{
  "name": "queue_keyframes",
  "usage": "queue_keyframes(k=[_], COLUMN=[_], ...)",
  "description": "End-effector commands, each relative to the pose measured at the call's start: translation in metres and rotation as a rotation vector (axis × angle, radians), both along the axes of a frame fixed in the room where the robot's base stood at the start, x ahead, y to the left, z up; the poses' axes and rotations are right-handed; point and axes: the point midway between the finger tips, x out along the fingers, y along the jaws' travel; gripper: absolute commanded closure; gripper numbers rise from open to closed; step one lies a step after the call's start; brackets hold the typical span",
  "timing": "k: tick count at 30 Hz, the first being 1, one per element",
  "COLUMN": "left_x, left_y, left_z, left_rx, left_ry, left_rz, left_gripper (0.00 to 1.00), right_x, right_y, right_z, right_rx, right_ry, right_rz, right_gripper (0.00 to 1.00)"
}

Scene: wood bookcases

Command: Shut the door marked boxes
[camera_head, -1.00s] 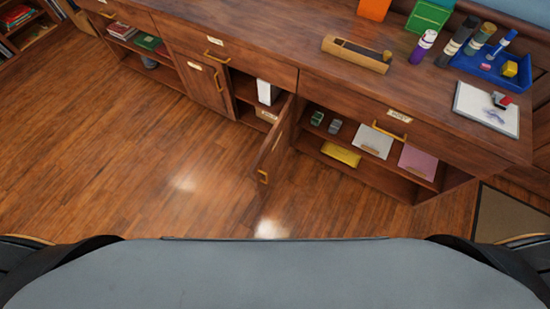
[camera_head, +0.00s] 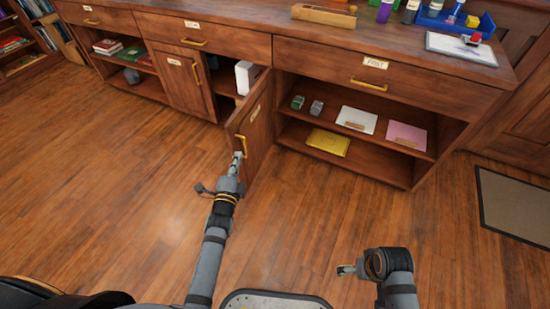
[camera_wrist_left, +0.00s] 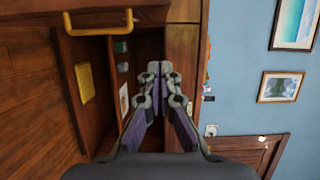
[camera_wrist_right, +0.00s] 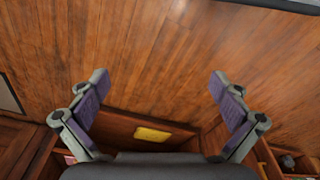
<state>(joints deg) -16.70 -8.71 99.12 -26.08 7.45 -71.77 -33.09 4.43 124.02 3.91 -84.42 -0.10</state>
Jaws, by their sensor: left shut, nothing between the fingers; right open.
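The open wooden door (camera_head: 253,133) swings out from the cabinet's middle section, with a pale label too small to read and a yellow handle (camera_head: 243,146). My left gripper (camera_head: 236,160) is at the door's free edge, by the handle's lower end; I cannot tell whether it touches. In the left wrist view its fingers (camera_wrist_left: 160,68) are closed together and empty, with a yellow handle (camera_wrist_left: 97,24) above left of them. My right gripper (camera_head: 346,269) is low over the floor, away from the door. In the right wrist view its fingers (camera_wrist_right: 157,82) are wide apart and empty.
A closed labelled door (camera_head: 181,78) stands left of the opening, where a white binder (camera_head: 245,77) shows. Right are open shelves with a yellow folder (camera_head: 328,142) and papers, under a labelled drawer (camera_head: 385,82). The wood floor (camera_head: 130,200) is clear; a mat (camera_head: 517,210) lies right.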

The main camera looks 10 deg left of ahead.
Motion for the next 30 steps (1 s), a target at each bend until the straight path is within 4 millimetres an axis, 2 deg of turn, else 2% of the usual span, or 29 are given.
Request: queue_keyframes(k=[5,8,11,21,27,30], left_x=[0.003,0.011,0.028,0.101,0.109,0.111], left_y=[0.000,0.000,0.000,-0.001,0.027,0.034], left_z=[0.007,0.006,0.006,0.003,0.007,0.007], left_rx=[0.018,0.016,0.015,0.014,0.016,0.015], left_ry=[-0.014,-0.015,-0.016,-0.014,-0.010,-0.011], left_rz=[0.000,0.000,0.000,0.000,0.001,0.001], left_gripper=[1.00,1.00,1.00,1.00,1.00,1.00], right_x=[0.000,-0.001,-0.003,0.004,0.004,0.003], right_y=[0.001,0.002,0.004,0.014,0.013,0.012], right_z=[0.006,0.009,0.019,-0.015,-0.005,-0.004], right_rx=[0.002,0.003,0.006,0.051,0.046,0.043], right_ry=[-0.001,-0.001,-0.001,-0.112,-0.101,-0.094], right_rz=[0.001,0.002,0.006,0.011,0.011,0.011], right_gripper=[0.00,0.00,0.00,0.00,0.00,0.00])
